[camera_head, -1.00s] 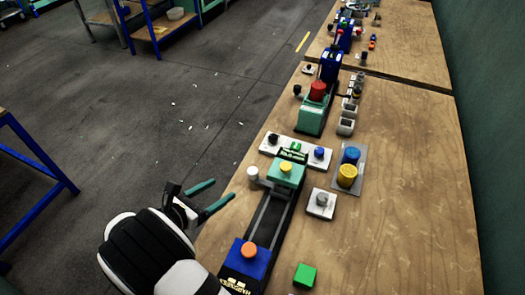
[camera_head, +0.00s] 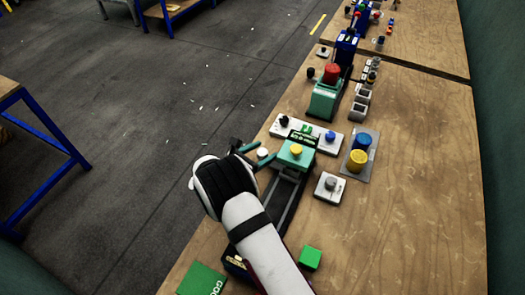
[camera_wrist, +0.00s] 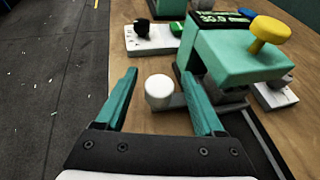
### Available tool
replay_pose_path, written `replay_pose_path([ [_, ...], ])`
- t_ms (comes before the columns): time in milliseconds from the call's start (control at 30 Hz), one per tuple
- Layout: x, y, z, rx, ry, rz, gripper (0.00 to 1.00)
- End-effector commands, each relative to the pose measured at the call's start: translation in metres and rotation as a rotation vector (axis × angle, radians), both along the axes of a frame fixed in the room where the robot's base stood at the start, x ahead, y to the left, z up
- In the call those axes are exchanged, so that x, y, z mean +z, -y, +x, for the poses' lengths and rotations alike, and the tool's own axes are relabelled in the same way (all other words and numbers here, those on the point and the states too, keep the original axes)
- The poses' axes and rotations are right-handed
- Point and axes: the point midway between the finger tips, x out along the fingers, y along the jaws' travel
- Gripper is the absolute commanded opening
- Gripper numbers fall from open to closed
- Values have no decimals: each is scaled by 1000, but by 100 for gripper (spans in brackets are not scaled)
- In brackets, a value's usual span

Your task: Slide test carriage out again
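A press with a teal head (camera_head: 296,155) and a yellow knob on top stands over a dark rail on the wooden bench. In the wrist view the teal head (camera_wrist: 245,52) shows at the upper right. A white round handle (camera_wrist: 160,92) on a grey side arm sticks out to the left from under the head; the carriage body is mostly hidden there. The handle also shows in the head view (camera_head: 262,153). My gripper (camera_wrist: 160,92) is open, its teal fingers on either side of the handle with visible gaps. In the head view my gripper (camera_head: 259,153) is left of the press.
A white plate with a black knob (camera_head: 284,121) and one with a blue knob (camera_head: 331,141) lie behind the head. A grey-knob plate (camera_head: 330,187) lies to the right. A green cube (camera_head: 310,258) and green sign (camera_head: 203,280) are near the front.

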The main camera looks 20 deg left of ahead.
Motion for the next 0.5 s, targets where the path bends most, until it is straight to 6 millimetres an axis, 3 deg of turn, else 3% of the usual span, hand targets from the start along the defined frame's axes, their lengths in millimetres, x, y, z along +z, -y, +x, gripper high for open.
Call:
replay_pose_path([
  [67,0,0,0,0,0,0,55],
  [367,0,0,0,0,0,0,1],
  [500,0,0,0,-1,0,1,0],
])
